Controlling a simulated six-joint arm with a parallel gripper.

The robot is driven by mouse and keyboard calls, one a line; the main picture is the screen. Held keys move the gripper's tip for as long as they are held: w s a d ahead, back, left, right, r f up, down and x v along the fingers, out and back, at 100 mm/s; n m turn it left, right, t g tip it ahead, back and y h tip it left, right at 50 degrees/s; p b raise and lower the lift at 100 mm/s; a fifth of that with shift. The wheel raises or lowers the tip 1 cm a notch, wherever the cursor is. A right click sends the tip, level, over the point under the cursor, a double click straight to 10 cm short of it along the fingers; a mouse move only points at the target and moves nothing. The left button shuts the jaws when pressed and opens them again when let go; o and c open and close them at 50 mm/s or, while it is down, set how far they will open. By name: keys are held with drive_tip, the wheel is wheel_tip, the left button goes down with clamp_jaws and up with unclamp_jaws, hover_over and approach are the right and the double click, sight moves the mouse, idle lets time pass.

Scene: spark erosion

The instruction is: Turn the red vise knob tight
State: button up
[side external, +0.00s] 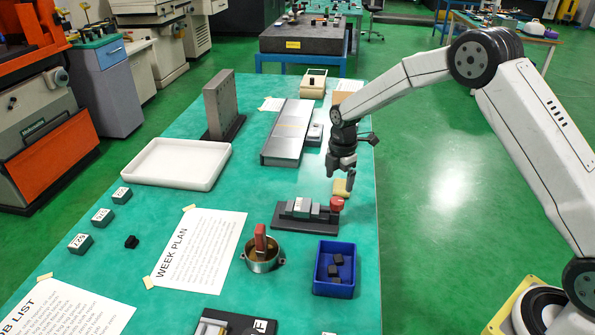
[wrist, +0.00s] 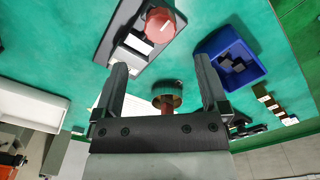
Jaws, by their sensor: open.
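The small grey vise (side external: 303,209) lies on a dark base on the green table, with its red knob (side external: 337,203) at the right end. The vise body (wrist: 125,48) shows left of the knob.
A round metal cup with a red block (side external: 261,240) and a blue bin (side external: 335,289) with dark pieces stand in front of the vise. A long grey block (side external: 286,134) and a white tray (side external: 177,162) lie farther back.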

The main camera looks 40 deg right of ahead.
sight(337, 200)
drive_tip(key=shift+f, duration=3.8)
clamp_jaws()
